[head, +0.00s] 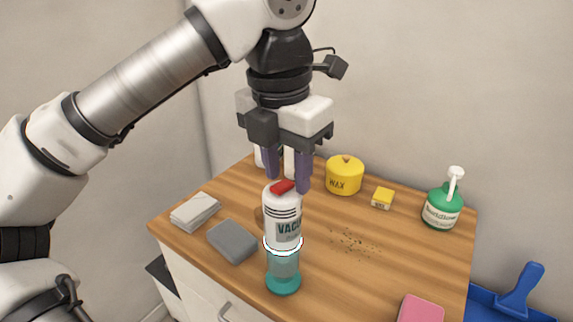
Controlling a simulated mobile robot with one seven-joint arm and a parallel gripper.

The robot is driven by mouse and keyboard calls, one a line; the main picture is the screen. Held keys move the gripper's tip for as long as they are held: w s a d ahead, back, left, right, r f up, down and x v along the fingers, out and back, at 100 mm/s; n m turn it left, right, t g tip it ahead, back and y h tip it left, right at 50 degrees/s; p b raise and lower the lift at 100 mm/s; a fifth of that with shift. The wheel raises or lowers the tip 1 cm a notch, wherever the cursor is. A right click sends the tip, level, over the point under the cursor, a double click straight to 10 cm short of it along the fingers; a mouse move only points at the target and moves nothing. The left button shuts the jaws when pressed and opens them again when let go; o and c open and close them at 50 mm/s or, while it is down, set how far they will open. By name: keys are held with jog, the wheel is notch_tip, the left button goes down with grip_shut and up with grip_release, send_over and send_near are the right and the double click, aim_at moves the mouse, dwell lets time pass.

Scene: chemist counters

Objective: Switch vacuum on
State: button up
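The vacuum (284,232) is a white and teal canister labelled "VACU", standing upright near the front edge of the wooden counter. A red switch (282,187) sits on its top; which way it is set cannot be told. My gripper (287,180) points down just over the vacuum's top, its two purple fingers apart. The fingertips are close to the red switch. Whether they touch it cannot be told. Nothing shows held between them.
The counter (340,275) carries a yellow wax tin (345,176), a small yellow box (382,199), a green pump bottle (442,207), a grey block (232,241), folded cloths (195,212) and a pink block (421,309). Dark crumbs (352,241) lie right of the vacuum. A blue dustpan (515,300) is at right.

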aim_at(281, 186)
notch_tip(281, 186, up, 14)
jog(key=s+p, duration=0.1)
jog(key=p, duration=0.3)
jog(key=shift+a, duration=0.45)
jog(key=shift+f, duration=0.15)
